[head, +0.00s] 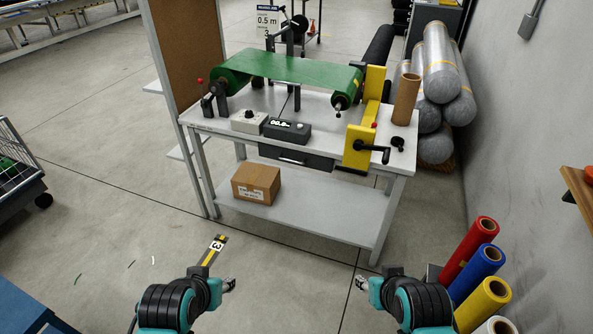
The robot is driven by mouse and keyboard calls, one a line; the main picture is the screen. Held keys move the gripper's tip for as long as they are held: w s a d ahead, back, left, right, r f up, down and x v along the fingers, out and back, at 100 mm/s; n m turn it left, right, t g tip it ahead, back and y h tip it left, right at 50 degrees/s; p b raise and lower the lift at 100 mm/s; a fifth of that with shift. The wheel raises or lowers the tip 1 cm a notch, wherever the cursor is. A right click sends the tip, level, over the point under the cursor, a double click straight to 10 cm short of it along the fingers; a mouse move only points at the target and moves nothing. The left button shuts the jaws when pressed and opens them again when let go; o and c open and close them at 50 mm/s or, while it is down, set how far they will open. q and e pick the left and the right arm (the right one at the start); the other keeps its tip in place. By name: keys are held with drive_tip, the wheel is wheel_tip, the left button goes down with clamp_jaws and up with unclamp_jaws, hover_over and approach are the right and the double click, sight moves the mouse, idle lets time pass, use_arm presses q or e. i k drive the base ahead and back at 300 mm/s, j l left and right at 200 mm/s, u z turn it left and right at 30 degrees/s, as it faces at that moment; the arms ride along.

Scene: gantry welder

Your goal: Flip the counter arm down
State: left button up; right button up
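A dark stand with an arm and a round wheel (299,23) rises behind the green sheet (285,68) on the workbench; it looks like the counter arm, with its wheel raised above the sheet. A dark box with a lit display (288,128) sits on the bench's front half. My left gripper (229,284) and my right gripper (361,283) are low in front of the bench, well apart from it and from the arm. Both look empty. Their fingers are too small to tell open from shut.
The white workbench (345,215) carries a yellow bracket with a crank (357,147), a grey box (249,121) and a cardboard tube (406,98). A carton (256,183) sits on its lower shelf. Coloured rolls (478,268) stand at right. Floor before the bench is mostly clear.

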sight(299, 24)
drive_tip(key=i+j, duration=0.25)
drive_tip(key=i, duration=0.15)
drive_tip(key=i+j+u, duration=0.15)
drive_tip(key=i, duration=0.3)
drive_tip(key=i+j, duration=0.3)
drive_tip(key=i, duration=0.15)
drive_tip(key=i+j+u, duration=0.15)
drive_tip(key=i, duration=0.25)
drive_tip(key=i+j, duration=0.25)
drive_tip(key=i, duration=0.2)
drive_tip(key=u, duration=0.05)
